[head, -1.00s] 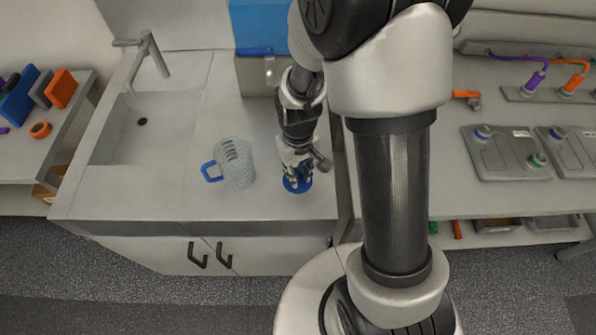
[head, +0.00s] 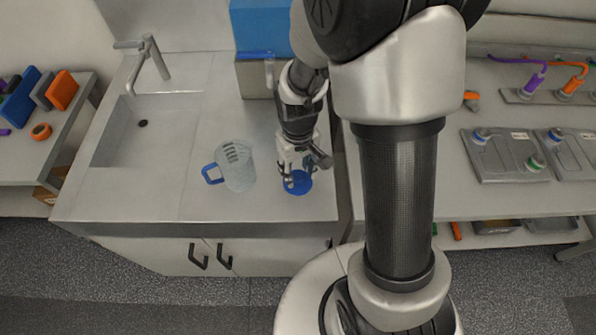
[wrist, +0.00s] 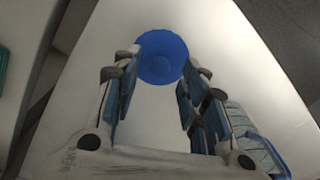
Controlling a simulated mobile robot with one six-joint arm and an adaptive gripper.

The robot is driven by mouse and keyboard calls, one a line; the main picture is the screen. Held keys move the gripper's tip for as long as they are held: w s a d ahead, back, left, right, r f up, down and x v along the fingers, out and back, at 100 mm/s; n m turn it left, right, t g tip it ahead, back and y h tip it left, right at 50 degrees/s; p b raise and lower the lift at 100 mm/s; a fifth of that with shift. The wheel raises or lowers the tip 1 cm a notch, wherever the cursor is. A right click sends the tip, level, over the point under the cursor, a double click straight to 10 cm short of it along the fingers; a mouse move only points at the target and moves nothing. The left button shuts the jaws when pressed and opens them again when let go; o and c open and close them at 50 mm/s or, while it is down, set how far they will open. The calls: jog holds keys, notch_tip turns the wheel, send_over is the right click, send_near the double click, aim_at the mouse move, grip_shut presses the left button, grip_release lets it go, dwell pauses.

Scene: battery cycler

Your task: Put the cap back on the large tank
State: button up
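A round blue cap (head: 298,184) lies flat on the pale counter, near its front right corner. My gripper (head: 296,178) is just above and behind the cap in the head view and hides part of it. In the wrist view my gripper (wrist: 160,72) is open, and the cap (wrist: 162,58) shows whole between and just beyond the fingertips, with nothing held. A blue tank-like container (head: 262,28) stands at the back of the counter; its top is out of the picture, so its opening is not seen.
A clear measuring jug (head: 238,168) with a blue handle stands left of the cap; it also shows in the wrist view (wrist: 255,148). A sink (head: 140,145) with a tap is farther left. A bench (head: 450,190) with batteries is to the right, across a gap.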

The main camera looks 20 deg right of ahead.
notch_tip(320, 180, up, 10)
jog(key=p, duration=0.3)
notch_tip(320, 180, up, 10)
jog(key=t, duration=0.2)
send_over(298, 178)
jog(key=s, duration=0.5)
jog(key=s+r+m+t, duration=0.1)
jog(key=s+r+t, duration=0.1)
jog(key=s+r, duration=0.5)
jog(key=s, duration=0.3)
jog(key=shift+m+t, duration=0.3)
jog(key=shift+m, duration=0.1)
jog(key=shift+o, duration=0.2)
jog(key=shift+w, duration=0.1)
